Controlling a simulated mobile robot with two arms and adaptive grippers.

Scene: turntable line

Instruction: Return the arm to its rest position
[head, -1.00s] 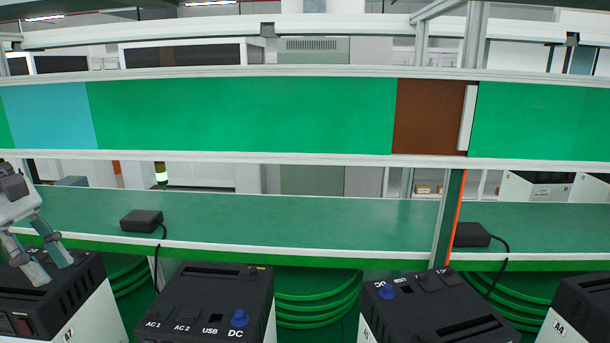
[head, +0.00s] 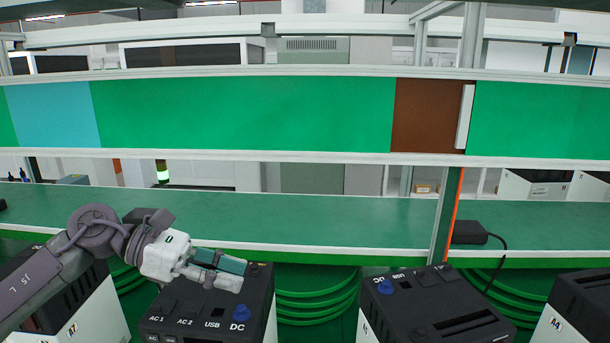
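My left arm (head: 95,235) comes in from the lower left. Its gripper (head: 230,272) is over the top of the black-topped unit with AC 1, AC 2, USB and DC labels (head: 180,305). Its fingers point right and slightly down. They are seen side-on and overlap, so I cannot tell whether they are open or shut. I see nothing held between them. The blue knob (head: 241,312) by the DC label is just below the fingertips. Whether the fingers touch the unit is unclear. My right gripper is not in view.
More black-topped units stand left, behind my arm, at centre right (head: 430,305) and far right (head: 585,300). A black adapter box (head: 150,214) on the green shelf (head: 320,215) is partly hidden by my arm; another (head: 468,232) is at right. A post (head: 447,215) stands right of centre.

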